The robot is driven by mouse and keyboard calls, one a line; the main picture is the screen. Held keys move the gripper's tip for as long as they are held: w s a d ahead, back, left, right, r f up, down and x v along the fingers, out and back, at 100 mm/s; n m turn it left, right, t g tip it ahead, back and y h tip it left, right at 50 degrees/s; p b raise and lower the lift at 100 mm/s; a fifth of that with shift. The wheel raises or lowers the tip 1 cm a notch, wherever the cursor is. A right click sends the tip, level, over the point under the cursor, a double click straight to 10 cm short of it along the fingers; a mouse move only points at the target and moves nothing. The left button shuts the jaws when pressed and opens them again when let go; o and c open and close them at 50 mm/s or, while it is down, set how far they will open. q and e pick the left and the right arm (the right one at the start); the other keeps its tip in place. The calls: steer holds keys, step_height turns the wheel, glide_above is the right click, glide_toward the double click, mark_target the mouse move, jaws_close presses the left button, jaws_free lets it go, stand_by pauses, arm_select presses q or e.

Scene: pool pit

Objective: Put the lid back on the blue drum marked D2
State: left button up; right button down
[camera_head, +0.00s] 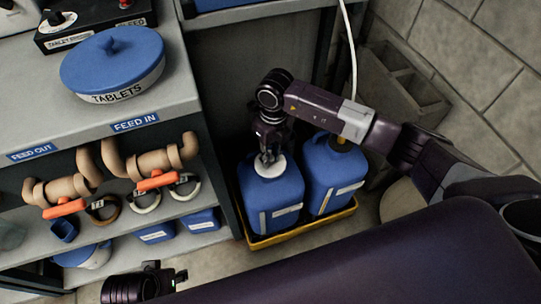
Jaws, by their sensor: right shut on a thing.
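Two blue drums stand side by side in a yellow tray (300,235). The left drum (272,196) is under my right gripper, and the right drum (333,178) is beside it. Both carry white labels too small to read, so I cannot tell which is D2. My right gripper (267,157) points down, shut on a white round lid (281,166) at the top of the left drum. The fingers partly hide the lid, and I cannot tell whether it is seated. My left gripper (178,276) is low at the left, with its fingers unclear.
A shelf unit on the left holds a blue-lidded tablets tub (112,67), tan pipes with orange handles (150,181) and small blue containers. A white hose (350,50) hangs near the right drum. Grey blocks (405,95) stand behind it against the wall.

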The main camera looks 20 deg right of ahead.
stand_by(0.3)
steer(key=c, duration=1.7)
jaws_free()
steer(key=o, duration=0.5)
steer(key=shift+r, duration=0.1)
